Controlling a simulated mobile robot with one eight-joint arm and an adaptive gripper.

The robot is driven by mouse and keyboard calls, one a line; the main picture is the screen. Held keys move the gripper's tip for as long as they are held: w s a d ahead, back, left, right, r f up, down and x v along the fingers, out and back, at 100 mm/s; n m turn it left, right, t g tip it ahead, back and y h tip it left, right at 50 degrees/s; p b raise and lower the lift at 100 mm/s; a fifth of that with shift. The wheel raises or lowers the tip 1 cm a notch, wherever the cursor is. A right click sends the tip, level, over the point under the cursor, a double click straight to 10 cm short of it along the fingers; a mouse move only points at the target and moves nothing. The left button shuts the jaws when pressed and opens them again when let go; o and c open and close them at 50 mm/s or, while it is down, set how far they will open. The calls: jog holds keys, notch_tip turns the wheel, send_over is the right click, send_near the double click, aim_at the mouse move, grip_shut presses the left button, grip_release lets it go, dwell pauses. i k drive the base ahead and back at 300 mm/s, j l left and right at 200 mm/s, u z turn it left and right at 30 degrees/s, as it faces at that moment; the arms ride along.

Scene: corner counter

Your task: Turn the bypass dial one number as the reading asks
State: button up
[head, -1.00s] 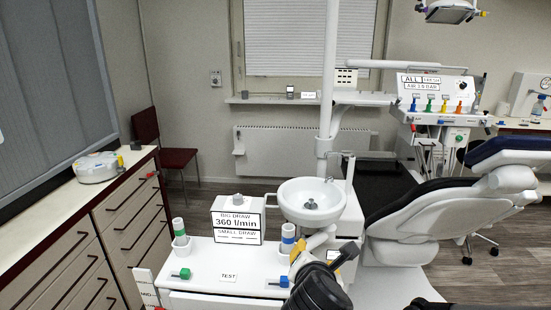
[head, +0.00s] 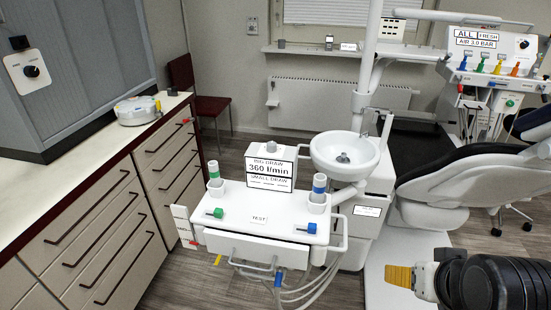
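A white plate with a black round knob (head: 32,72) is on the grey cabinet front at the far left of the head view. It may be the bypass dial; its numbers are too small to read. A white display box (head: 269,167) on the unit reads "BIG DRAW 360 l/min", with dashes beside "SMALL DRAW". My gripper (head: 401,277) is at the lower right, far from the knob and over the floor by the chair. Its orange pad points left; the finger gap cannot be made out.
The white unit (head: 240,217) carries a green-handled and a blue-handled valve and two tube holders. A basin (head: 345,154) stands behind it. A drawer counter (head: 95,175) runs along the left with a round white device (head: 137,109). Floor shows between counter and unit.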

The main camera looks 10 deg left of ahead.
aim_at(271, 146)
jog(key=l+u, duration=0.45)
jog(key=i+l+u, duration=0.1)
jog(key=l+u, duration=0.4)
jog(key=j, duration=0.1)
